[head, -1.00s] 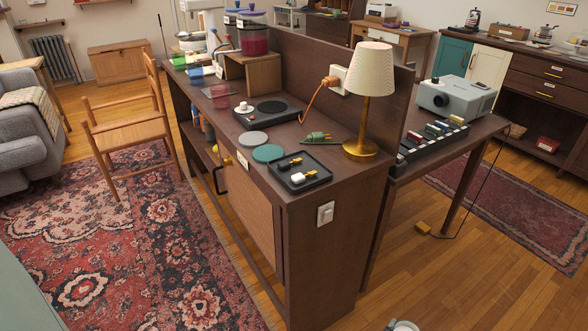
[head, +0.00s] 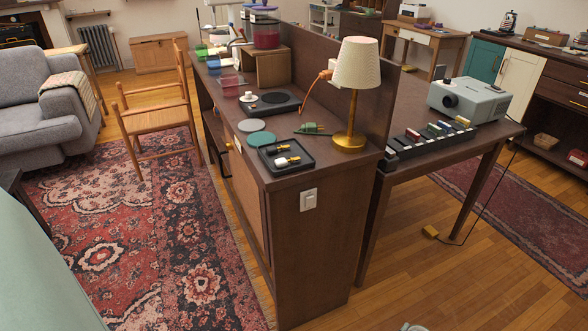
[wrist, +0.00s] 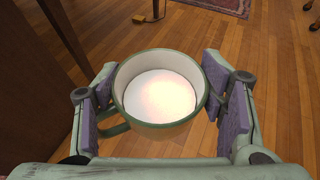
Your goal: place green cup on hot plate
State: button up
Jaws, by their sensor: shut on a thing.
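The green cup (wrist: 163,131), green outside and pale inside, fills the middle of the wrist view. My gripper (wrist: 160,92) is shut on it, with purple pads at its left and right sides. The cup looks upright, with its handle at the lower left, above the wooden floor. The hot plate (head: 287,109), a flat black unit with a round dark disc, sits on the brown counter in the head view. A small white item is at its left end. The cup is well away from the hot plate; only a small pale part shows at the head view's bottom edge.
The counter (head: 318,240) also holds a lamp (head: 352,95), a black tray (head: 302,164), two round coasters, a green tool and a plug with an orange cord beside the hot plate. A tall back panel runs behind. A projector table (head: 500,141) stands right; a chair (head: 152,122) stands left.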

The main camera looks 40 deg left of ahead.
aim_at(272, 97)
jog(key=u, duration=0.95)
